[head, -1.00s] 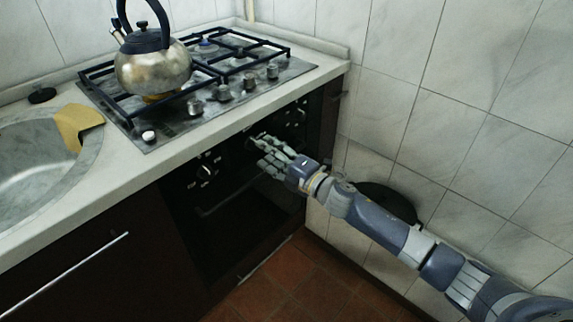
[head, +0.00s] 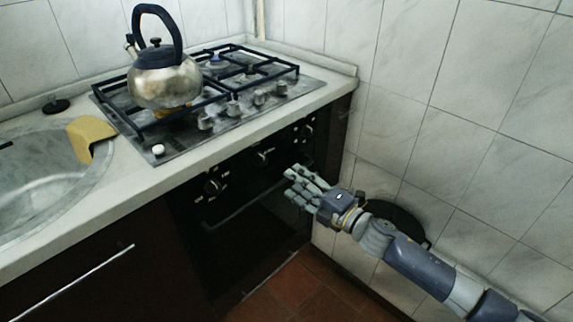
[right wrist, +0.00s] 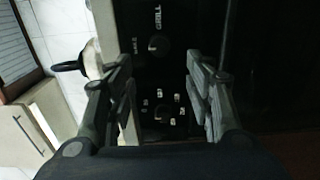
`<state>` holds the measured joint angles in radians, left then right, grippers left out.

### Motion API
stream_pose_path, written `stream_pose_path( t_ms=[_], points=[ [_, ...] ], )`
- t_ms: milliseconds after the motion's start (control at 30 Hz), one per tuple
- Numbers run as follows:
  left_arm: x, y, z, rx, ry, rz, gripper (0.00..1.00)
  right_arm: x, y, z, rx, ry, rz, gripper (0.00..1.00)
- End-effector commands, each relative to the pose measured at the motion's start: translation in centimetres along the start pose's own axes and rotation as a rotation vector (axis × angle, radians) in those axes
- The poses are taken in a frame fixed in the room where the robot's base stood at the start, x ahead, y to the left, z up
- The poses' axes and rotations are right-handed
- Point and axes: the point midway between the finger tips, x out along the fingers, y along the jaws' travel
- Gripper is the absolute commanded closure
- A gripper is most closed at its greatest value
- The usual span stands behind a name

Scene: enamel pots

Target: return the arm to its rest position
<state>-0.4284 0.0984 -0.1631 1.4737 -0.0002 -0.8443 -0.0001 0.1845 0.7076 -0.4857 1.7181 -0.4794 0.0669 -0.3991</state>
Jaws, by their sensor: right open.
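My right gripper (head: 303,190) is open and empty in the head view, in front of the dark oven (head: 245,225), a little below the stove's front edge. Its arm comes in from the lower right. In the right wrist view, the two fingers of my right gripper (right wrist: 163,100) stand wide apart on either side of the oven's control panel (right wrist: 158,75), with nothing between them. A knob (right wrist: 158,45) beside the word GRILL shows between the fingers. My left gripper is in neither view.
A metal kettle (head: 165,82) stands on the gas hob (head: 185,140). A sink (head: 45,185) with a yellow cloth (head: 88,135) is at left. A dark round pan-like object (head: 398,218) is close behind my right arm, by the tiled wall (head: 470,150). The red floor (head: 290,285) is clear.

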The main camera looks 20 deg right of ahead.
Motion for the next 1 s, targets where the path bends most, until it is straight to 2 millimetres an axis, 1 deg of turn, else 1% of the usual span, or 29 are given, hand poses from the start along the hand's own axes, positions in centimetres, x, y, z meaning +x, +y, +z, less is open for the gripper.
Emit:
stream_pose_path(
  t_ms=[100,167,267,367,400,467,500,533,567,600,667,700,767,800,867,900,967,1000],
  points=[
    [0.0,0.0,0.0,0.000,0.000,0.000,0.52,0.0,-0.1,0.0,0.005,-0.003,-0.002,0.52],
    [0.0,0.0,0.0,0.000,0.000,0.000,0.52,-0.1,-0.9,0.2,0.031,-0.021,-0.012,0.52],
    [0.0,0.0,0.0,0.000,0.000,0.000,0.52,-0.8,-4.2,0.9,0.156,-0.106,-0.058,0.52],
    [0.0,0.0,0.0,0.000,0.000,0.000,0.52,-2.6,-9.9,1.8,0.362,-0.254,-0.141,0.52],
    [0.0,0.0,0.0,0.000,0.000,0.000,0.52,-3.7,-12.7,1.9,0.454,-0.322,-0.181,0.52],
    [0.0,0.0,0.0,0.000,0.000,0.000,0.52,-5.8,-16.9,1.7,0.588,-0.428,-0.245,0.52],
    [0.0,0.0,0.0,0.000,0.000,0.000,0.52,-7.2,-19.6,1.3,0.671,-0.494,-0.286,0.52],
    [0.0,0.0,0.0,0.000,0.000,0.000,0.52,-8.4,-21.5,1.0,0.729,-0.543,-0.318,0.52],
    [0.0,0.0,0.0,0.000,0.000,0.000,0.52,-9.7,-23.4,0.5,0.787,-0.591,-0.349,0.52],
    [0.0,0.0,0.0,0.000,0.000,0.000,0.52,-11.4,-25.8,-0.3,0.860,-0.653,-0.390,0.52],
    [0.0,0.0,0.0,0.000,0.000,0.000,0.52,-14.1,-29.3,-1.9,0.963,-0.746,-0.454,0.52],
    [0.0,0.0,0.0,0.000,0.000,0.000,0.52,-16.0,-31.4,-3.0,1.030,-0.808,-0.496,0.52],
    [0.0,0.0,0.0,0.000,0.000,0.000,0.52,-18.8,-34.3,-5.0,1.121,-0.897,-0.558,0.52],
    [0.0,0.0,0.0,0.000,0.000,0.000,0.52,-20.7,-36.0,-6.5,1.177,-0.954,-0.599,0.52],
    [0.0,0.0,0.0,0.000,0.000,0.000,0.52,-23.3,-38.1,-8.7,1.255,-1.034,-0.656,0.52],
    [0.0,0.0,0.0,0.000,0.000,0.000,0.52,-25.1,-39.4,-10.2,1.302,-1.085,-0.694,0.52],
    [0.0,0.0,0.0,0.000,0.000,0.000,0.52,-27.5,-41.0,-12.5,1.367,-1.158,-0.748,0.52],
    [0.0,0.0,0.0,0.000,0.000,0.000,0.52,-29.1,-41.9,-13.9,1.407,-1.205,-0.782,0.52]
  ],
)
